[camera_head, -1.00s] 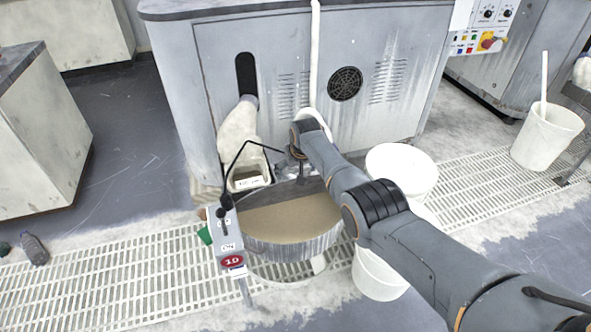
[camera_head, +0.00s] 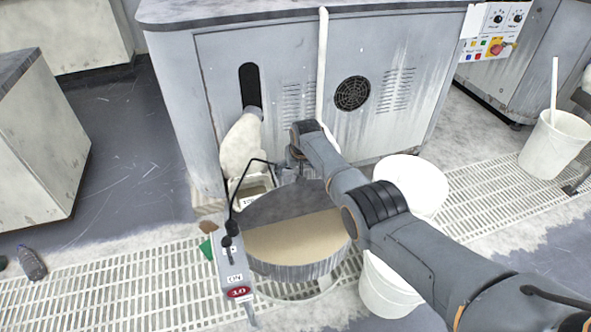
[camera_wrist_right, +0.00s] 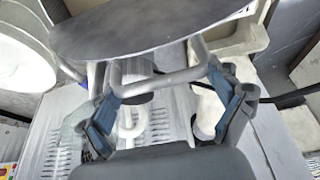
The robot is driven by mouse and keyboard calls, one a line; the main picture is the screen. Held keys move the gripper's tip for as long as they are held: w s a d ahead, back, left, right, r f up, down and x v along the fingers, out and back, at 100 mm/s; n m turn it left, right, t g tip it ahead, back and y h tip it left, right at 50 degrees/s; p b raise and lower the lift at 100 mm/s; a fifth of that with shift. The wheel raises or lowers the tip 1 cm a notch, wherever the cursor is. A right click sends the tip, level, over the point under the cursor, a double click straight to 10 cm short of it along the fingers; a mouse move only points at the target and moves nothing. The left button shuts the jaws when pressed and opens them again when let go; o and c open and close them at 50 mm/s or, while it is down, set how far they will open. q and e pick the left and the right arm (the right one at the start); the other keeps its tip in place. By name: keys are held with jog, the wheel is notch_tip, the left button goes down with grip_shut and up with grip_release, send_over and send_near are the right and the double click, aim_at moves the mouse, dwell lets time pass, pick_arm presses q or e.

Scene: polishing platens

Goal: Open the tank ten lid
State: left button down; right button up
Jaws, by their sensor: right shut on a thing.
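Tank ten (camera_head: 300,270) is a round metal tank of beige liquid, with a red number 10 tag (camera_head: 238,292) on the control post at its front left. A dark grey lid piece (camera_head: 285,204) covers its back part, leaving the front part open to view. My right gripper (camera_head: 297,168) is at the lid's back edge, its fingers mostly hidden by my arm. In the right wrist view, the gripper (camera_wrist_right: 160,100) is shut on the lid's pale tubular handle (camera_wrist_right: 160,80), under the grey lid disc (camera_wrist_right: 140,25). My left gripper is not in view.
A grey machine cabinet (camera_head: 215,100) stands close behind the tank. A white bucket (camera_head: 408,180) is right of it, beside my arm. A black cable (camera_head: 236,182) arches over the tank's left side.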

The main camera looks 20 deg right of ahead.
jog(key=shift+w+r, duration=0.1)
jog(key=shift+r, duration=0.05)
jog(key=o, duration=1.4)
jog(key=v, duration=1.2)
